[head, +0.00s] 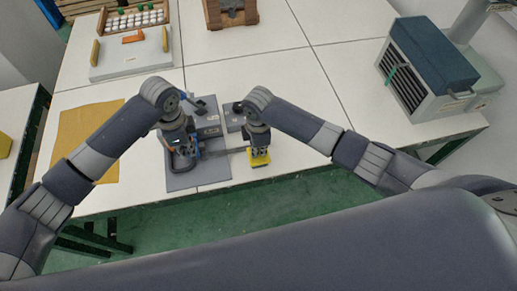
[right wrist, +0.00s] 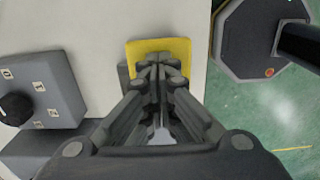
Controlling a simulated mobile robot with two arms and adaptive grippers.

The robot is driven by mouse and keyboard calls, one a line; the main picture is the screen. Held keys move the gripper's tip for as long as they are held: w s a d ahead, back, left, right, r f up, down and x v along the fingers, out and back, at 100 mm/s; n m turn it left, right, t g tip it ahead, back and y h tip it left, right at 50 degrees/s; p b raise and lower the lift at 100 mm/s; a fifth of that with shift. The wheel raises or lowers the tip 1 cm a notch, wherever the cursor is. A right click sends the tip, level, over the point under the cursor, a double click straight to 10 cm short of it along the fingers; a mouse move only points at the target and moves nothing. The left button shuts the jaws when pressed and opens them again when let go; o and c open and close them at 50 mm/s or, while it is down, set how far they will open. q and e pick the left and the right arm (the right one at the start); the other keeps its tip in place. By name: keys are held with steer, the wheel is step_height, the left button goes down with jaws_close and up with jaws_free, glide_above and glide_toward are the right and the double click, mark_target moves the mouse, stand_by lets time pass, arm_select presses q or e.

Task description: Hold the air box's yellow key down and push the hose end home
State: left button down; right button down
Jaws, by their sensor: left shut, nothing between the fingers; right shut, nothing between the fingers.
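The air box (head: 207,116) is a grey block on a grey mat on the white table. A grey box with a black knob (right wrist: 45,90) shows at the left of the right wrist view. The yellow key (head: 260,160) lies near the table's front edge; it also shows in the right wrist view (right wrist: 158,46). My right gripper (head: 258,149) is shut, its fingertips over the key (right wrist: 160,68); contact cannot be told. My left gripper (head: 185,160) is shut and empty over the mat. A dark line, perhaps the hose (head: 226,151), runs between the grippers; its end cannot be made out.
A tan cloth (head: 85,135) lies at the left. A louvred grey unit (head: 425,65) stands at the right. The table's front edge is close to both grippers.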

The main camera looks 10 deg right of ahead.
steer(key=shift+s+f, duration=0.1)
step_height(320, 180, up, 9)
steer(key=p, duration=0.9)
